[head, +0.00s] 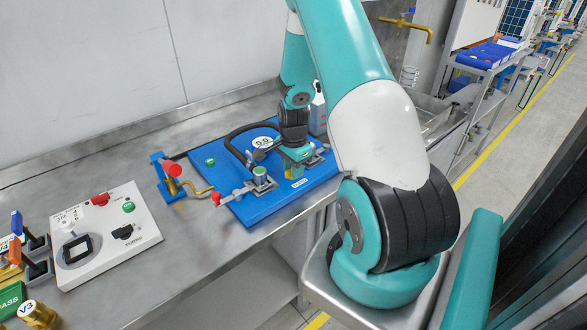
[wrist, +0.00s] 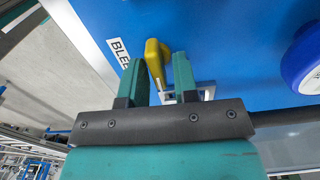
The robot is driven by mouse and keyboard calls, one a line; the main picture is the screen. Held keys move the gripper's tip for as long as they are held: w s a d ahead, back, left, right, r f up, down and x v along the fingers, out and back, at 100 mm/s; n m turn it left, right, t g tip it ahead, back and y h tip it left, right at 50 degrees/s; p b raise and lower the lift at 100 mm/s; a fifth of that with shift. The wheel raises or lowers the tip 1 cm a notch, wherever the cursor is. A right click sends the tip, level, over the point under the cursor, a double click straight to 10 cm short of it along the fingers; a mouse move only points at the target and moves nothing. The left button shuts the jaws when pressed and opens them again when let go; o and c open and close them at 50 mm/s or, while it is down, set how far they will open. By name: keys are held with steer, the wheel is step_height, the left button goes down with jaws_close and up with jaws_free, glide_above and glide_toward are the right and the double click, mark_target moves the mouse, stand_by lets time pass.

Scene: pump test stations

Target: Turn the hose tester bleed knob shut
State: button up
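The hose tester is a blue board (head: 247,213) on the steel bench, with a black hose (head: 236,134) and a gauge reading 0.0 (head: 262,142). In the wrist view the yellow bleed knob (wrist: 155,62) stands on the blue board, beside a white label partly reading "BLEE" (wrist: 118,52). My gripper (wrist: 160,62) has one teal finger on each side of the knob. A narrow gap shows between the knob and the right finger, so the gripper looks open around it. In the head view my arm and gripper (head: 296,158) hide most of the knob.
A red-handled clamp (head: 234,192) sits at the board's front left. A brass valve with a red knob (head: 173,172) stands left of the board. A white control box (head: 105,235) is farther left. A pale bottle (head: 318,110) stands behind my gripper.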

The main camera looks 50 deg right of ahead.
steer(key=shift+o, duration=0.5)
step_height(320, 180, up, 17)
steer(key=b, duration=0.2)
steer(key=shift+r, duration=0.2)
steer(key=a+r+n+t+y, duration=0.1)
steer(key=a+r+n, duration=0.2)
steer(key=a+n, duration=0.5)
steer(key=a+r+n, duration=0.2)
steer(key=a+n, duration=0.2)
steer(key=a, duration=0.9)
steer(key=s+a+r+n+g+y, duration=0.1)
steer(key=s+a+r+n+y, duration=0.2)
steer(key=s+a+n, duration=1.2)
steer(key=a+n, duration=0.1)
steer(key=a, duration=0.2)
steer(key=shift+s, duration=0.2)
